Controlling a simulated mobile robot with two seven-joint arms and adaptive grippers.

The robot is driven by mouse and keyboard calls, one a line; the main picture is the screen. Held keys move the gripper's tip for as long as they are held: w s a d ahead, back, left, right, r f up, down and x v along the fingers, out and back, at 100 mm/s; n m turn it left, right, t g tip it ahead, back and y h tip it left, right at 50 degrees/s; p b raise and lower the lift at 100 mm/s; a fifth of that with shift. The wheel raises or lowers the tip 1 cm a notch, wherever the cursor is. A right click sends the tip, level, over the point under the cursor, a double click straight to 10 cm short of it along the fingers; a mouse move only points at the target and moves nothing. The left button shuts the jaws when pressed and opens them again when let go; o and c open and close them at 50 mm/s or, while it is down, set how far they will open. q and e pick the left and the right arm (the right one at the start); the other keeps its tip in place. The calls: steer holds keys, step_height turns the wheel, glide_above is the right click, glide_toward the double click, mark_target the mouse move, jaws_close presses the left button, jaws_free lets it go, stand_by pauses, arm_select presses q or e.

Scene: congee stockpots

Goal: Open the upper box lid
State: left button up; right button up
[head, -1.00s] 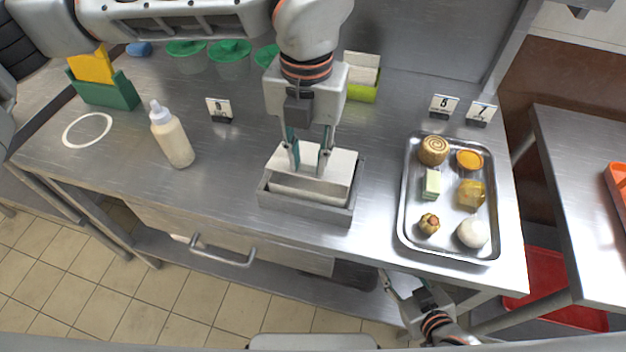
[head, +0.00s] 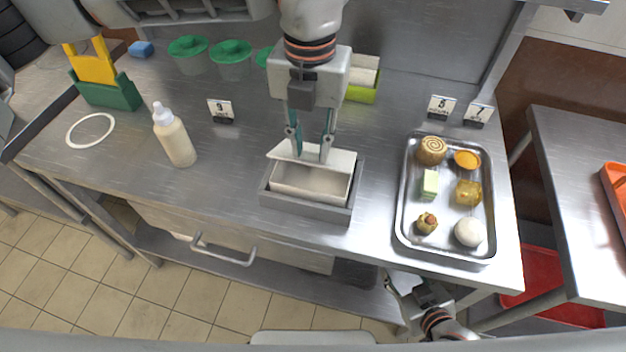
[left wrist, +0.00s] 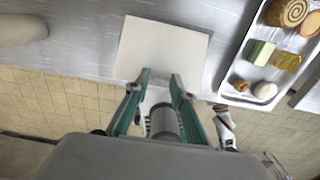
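A white box (head: 310,187) sits in a grey open-topped holder (head: 284,203) at the middle of the counter, and its inside shows. Its white lid (head: 342,158) stands raised at the far edge of the box; in the left wrist view a white panel (left wrist: 162,48), which looks like this lid, lies beyond the fingertips. My left gripper (head: 309,155) is open, its two fingers apart at the raised lid's top edge. Whether they touch the lid is unclear. My right gripper (head: 402,284) is low in front of the counter, away from the box; its finger opening is unclear.
A squeeze bottle (head: 174,138) stands to the left. A metal tray (head: 405,215) with several foods lies to the right. Number cards (head: 221,110), green-lidded pots (head: 231,56) and a lime-green holder (head: 362,93) stand further back. A drawer handle (head: 222,255) juts out below.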

arm_select(q)
steer(key=shift+w+d+r, duration=0.15)
steer(key=shift+w+r, duration=0.35)
steer(key=shift+w+r+p, duration=0.2)
steer(key=shift+p, duration=0.1)
arm_select(e)
steer(key=shift+w+r, duration=0.55)
steer(key=shift+r, duration=0.2)
arm_select(q)
steer(key=shift+w+d+r, duration=0.1)
steer(key=shift+w, duration=0.1)
arm_select(e)
steer(key=shift+s, duration=0.1)
arm_select(q)
steer(key=shift+w+d+r, duration=0.1)
steer(key=shift+w+r, duration=0.15)
steer(key=shift+w, duration=0.2)
arm_select(e)
steer(key=shift+s, duration=0.25)
arm_select(q)
steer(key=shift+c, duration=0.3)
arm_select(e)
steer(key=shift+w+r, duration=0.1)
steer(key=shift+w, duration=0.05)
